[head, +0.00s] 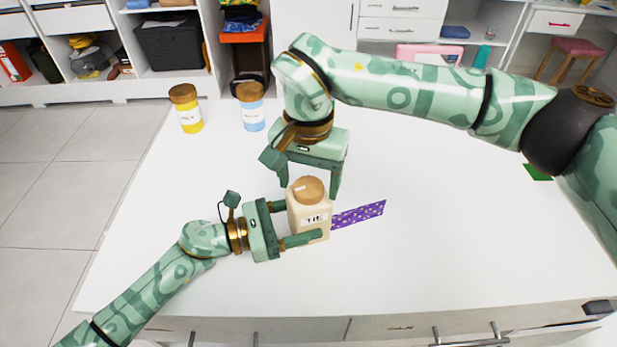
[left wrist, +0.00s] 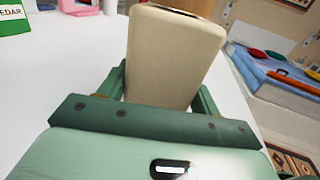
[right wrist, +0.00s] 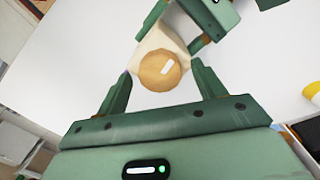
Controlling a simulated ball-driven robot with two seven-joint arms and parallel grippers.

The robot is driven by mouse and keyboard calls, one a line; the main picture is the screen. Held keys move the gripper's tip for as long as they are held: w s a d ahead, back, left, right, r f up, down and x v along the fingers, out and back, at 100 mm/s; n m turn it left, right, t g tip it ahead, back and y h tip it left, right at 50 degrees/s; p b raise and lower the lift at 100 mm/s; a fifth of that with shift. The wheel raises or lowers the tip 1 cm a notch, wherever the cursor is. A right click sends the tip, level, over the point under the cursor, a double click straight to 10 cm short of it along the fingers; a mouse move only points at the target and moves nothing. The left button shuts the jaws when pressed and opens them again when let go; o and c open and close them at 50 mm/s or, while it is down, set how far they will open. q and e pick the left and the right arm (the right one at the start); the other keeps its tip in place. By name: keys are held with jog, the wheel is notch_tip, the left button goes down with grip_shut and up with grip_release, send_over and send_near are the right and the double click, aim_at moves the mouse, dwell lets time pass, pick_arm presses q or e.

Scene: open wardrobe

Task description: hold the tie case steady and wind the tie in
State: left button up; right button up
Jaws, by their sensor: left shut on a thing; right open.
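The tie case (head: 308,222) is a cream box labelled "TIE" with a round brown knob (head: 307,189) on top. It stands upright on the white table. A purple patterned tie (head: 358,214) sticks out from its right side. My left gripper (head: 296,224) is shut on the case from the left; the left wrist view shows the case (left wrist: 172,60) between its fingers. My right gripper (head: 309,180) points down over the case. Its open fingers are either side of the knob, which shows between them in the right wrist view (right wrist: 160,70), with gaps on both sides.
A yellow jar (head: 189,115) and a blue jar (head: 252,112) with brown lids stand at the table's back left. A green item (head: 537,172) lies at the right, partly behind my right arm. The white table (head: 440,250) is clear right of the tie.

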jog(key=c, duration=1)
jog(key=shift+m, duration=0.4)
